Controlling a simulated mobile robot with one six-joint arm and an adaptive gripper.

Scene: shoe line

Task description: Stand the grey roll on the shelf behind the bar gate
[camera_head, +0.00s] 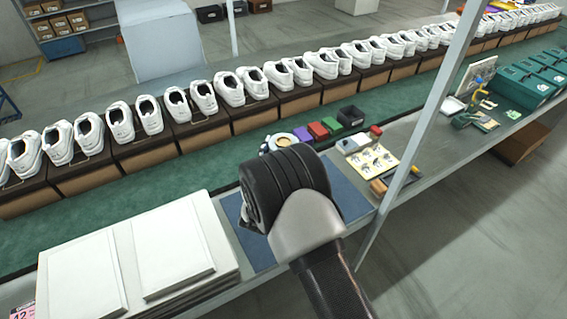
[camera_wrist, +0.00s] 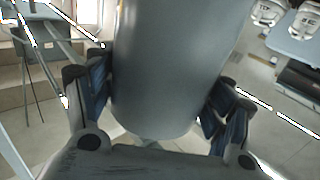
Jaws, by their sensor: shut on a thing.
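The grey roll (camera_wrist: 168,70) fills the middle of the wrist view as a smooth grey cylinder. My gripper (camera_wrist: 160,92) is shut on it, with a blue-padded finger on either side. The roll's upper end runs out of the frame in that view. In the head view my own arm covers the middle of the bench, and I cannot make out the roll or the fingers there. I cannot identify the shelf or the bar gate in either view.
White shoes (camera_head: 232,88) stand on brown boxes along the green line. White panels (camera_head: 175,240) lie at the lower left. A blue mat (camera_head: 345,198), a small black bin (camera_head: 351,117) and green cases (camera_head: 523,86) are on the bench. A pale post (camera_head: 425,125) rises right of my arm.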

